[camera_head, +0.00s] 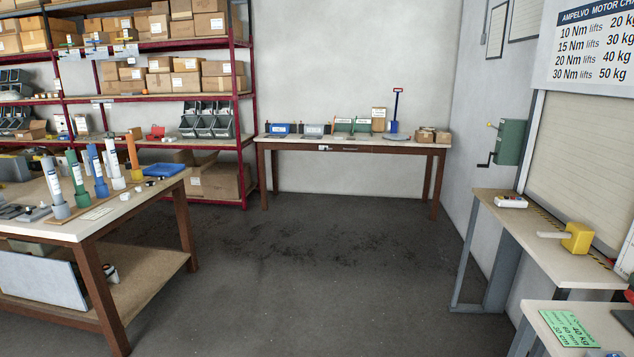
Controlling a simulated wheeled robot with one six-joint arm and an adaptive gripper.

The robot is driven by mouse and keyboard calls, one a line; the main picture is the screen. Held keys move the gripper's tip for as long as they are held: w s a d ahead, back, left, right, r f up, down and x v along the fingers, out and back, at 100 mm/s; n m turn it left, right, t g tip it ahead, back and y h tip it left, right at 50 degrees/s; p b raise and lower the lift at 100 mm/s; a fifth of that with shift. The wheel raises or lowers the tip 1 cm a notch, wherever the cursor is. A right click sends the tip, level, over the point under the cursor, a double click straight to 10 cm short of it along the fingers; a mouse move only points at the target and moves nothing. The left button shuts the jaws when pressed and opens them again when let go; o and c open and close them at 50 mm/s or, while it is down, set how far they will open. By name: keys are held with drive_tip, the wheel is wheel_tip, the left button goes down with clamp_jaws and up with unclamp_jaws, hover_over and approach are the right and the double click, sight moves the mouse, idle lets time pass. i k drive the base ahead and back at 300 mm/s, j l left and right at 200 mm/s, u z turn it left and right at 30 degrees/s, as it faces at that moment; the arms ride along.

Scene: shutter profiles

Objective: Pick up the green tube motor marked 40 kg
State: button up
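A wall chart (598,45) pairs 20 Nm with 40 kg. A green card (568,328) on the near right table reads 40 kg, 60 mm, 30 cm. My gripper is not in view.
A back table (350,146) holds bins and boxes. A right bench (520,232) holds a yellow tool (577,238). The floor (300,270) between the tables is clear.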

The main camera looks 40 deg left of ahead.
sight(71, 157)
drive_tip(key=i+j+u, duration=0.45)
drive_tip(key=i+u, duration=0.45)
drive_tip(key=i, duration=0.2)
drive_tip(key=i+j+u, duration=0.2)
drive_tip(key=i, duration=1.6)
drive_tip(key=i+l+u, duration=0.15)
drive_tip(key=i+u, duration=0.25)
drive_tip(key=i, duration=0.15)
drive_tip(key=i+l+u, duration=0.4)
drive_tip(key=i, duration=0.15)
drive_tip(key=i+l+u, duration=0.8)
drive_tip(key=u, duration=0.2)
drive_tip(key=i+l+u, duration=0.1)
drive_tip(key=l+u, duration=0.2)
drive_tip(key=l, duration=0.15)
drive_tip(key=i+l+u, duration=0.15)
drive_tip(key=l+u, duration=0.8)
drive_tip(key=l, duration=0.25)
drive_tip(key=l+u, duration=0.35)
drive_tip(key=l, duration=0.6)
drive_tip(key=k, duration=0.05)
